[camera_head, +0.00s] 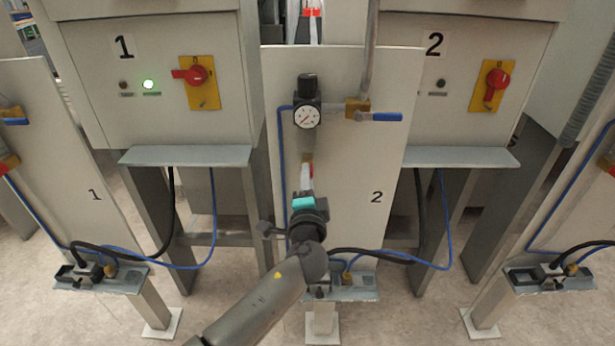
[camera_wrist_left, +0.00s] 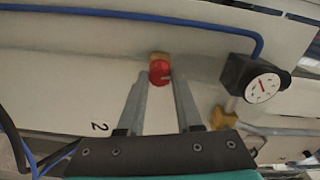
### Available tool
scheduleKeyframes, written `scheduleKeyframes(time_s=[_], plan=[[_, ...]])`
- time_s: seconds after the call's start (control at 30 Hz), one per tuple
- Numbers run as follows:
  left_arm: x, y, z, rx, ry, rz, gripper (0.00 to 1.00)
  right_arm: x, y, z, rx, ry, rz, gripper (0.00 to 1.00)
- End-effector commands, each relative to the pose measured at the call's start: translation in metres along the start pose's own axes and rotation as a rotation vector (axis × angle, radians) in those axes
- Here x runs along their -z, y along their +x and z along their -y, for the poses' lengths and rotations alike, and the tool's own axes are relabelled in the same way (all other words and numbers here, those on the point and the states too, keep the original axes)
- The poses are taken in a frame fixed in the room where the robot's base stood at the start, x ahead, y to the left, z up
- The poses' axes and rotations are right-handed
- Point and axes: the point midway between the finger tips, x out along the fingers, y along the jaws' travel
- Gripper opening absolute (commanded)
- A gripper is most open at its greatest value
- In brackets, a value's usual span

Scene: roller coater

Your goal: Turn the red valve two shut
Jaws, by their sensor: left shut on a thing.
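The red valve (camera_wrist_left: 159,72) of panel two is a small round red knob on a brass fitting, seen in the wrist view between my left fingertips. In the head view only a sliver of red (camera_head: 309,167) shows above my left gripper (camera_head: 307,176); the rest is hidden behind it. My left gripper's two fingers (camera_wrist_left: 160,82) reach toward the panel and are shut on the knob, one on each side. How far the valve is turned cannot be told. My right gripper is not in view.
Panel 2 (camera_head: 355,220) carries a pressure gauge (camera_head: 306,117) and a blue-handled valve (camera_head: 387,117) above the gripper. A blue hose (camera_head: 284,150) runs along its left side. Cabinets with red switches (camera_head: 196,76) (camera_head: 497,78) stand behind. A ledge (camera_head: 350,290) with cables lies below.

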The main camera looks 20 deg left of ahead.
Motion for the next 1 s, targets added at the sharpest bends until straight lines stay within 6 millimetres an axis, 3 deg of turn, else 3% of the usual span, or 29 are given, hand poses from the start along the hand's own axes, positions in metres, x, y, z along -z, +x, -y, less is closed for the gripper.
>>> scheduleKeyframes(time_s=[0.4, 0.97, 1.0], plan=[[0.0005, 0.0000, 0.0003, 0.001, 0.196, 0.000, 0.00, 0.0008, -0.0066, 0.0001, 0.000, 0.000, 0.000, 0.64], [0.0006, 0.0000, -0.0001, 0.001, 0.227, -0.001, 0.00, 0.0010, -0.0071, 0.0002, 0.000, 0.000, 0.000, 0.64], [0.0006, 0.0000, -0.0002, 0.001, 0.227, -0.001, 0.36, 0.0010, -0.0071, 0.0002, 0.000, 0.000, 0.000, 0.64]])
